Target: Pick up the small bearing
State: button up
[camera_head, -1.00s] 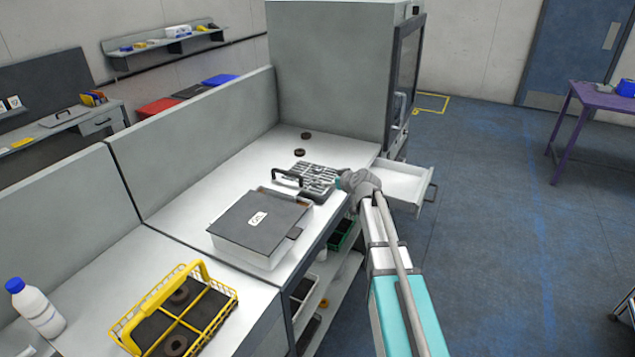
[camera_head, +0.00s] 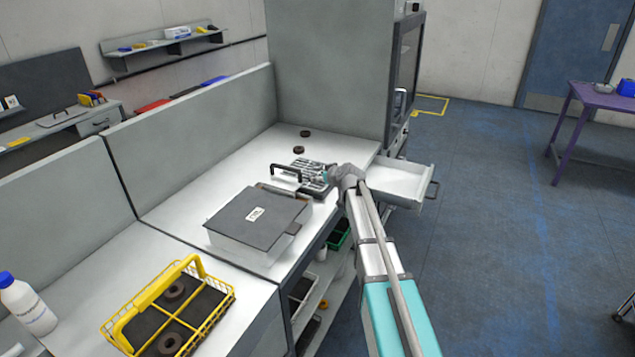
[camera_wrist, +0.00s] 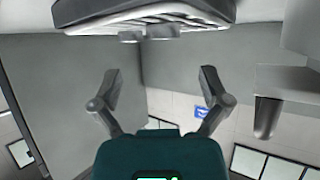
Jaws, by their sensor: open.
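Two dark bearings stand out on the white bench near the tall grey machine: one farther back (camera_head: 305,133) and one nearer (camera_head: 298,150). Two dark rings, one farther (camera_head: 174,287) and one nearer (camera_head: 170,343), sit in the yellow wire basket (camera_head: 121,325) at the front. I cannot tell from size which is the small bearing. My gripper (camera_wrist: 159,82) is open in the wrist view, with nothing between its fingers. In the head view, my wrist is at the bench's right edge beside the grey slotted tray; the fingers are hard to make out there. No bearing is recognisable in the wrist view.
A grey-lidded box (camera_head: 257,217) stands in front of the slotted tray (camera_head: 307,169), which has a black handle. An open white drawer (camera_head: 400,180) juts out at right. The tall grey machine (camera_head: 335,70) bounds the back. A white bottle (camera_head: 28,308) stands at left.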

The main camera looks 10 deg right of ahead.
aim_at(313, 175)
jog(key=shift+w+a+f, duration=0.1)
jog(key=shift+w+f, duration=0.05)
jog(key=shift+w, duration=0.1)
jog(key=shift+w, duration=0.1)
jog(key=shift+b+x, duration=1.25)
jog(key=shift+x, duration=1.3)
jog(key=shift+a, duration=0.2)
jog(key=shift+c, duration=0.3)
jog(key=c, duration=1.2)
jog(key=shift+r, duration=0.25)
